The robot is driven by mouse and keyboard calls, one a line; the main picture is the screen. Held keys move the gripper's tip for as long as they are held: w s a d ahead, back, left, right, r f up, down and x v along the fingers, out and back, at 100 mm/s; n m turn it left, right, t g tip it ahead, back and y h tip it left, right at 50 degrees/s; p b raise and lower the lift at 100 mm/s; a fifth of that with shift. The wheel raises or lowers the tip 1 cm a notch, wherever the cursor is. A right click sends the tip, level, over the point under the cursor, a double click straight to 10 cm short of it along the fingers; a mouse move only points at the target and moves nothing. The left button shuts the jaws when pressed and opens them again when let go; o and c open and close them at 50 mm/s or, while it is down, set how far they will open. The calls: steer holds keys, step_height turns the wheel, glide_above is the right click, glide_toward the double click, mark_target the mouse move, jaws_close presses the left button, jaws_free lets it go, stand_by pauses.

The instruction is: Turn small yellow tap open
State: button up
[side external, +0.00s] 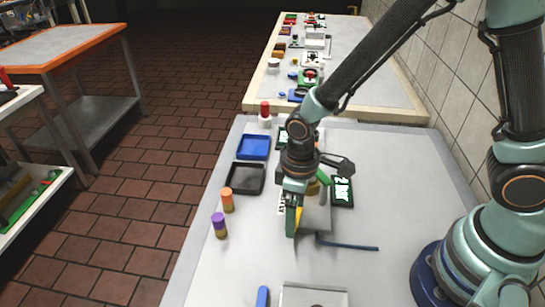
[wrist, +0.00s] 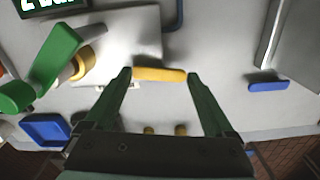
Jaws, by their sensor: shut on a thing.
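The small yellow tap handle (wrist: 159,74) lies crosswise in the middle of the wrist view, in front of a pale grey block (wrist: 125,35). My gripper (wrist: 159,77) has one green finger at each end of the handle and is shut on it. In the side view my gripper (side external: 293,228) points down at the front of the grey block (side external: 317,217), with a bit of the yellow handle (side external: 299,222) showing beside the finger. The tap's body behind the handle is mostly hidden.
A larger green lever (wrist: 50,58) on a yellow base is left in the wrist view. A blue handle (wrist: 268,86) lies right. Blue tray (side external: 253,147), black tray (side external: 246,179), orange-topped bottle (side external: 228,201) and purple-topped bottle (side external: 219,227) stand along the table's left. A blue rod (side external: 350,246) lies right.

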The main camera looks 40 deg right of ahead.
steer(key=shift+s+d+n, duration=0.1)
steer(key=shift+s+n, duration=0.05)
steer(key=shift+n, duration=0.85)
steer(key=o, duration=1.1)
step_height(320, 180, up, 12)
steer(key=shift+r, duration=0.1)
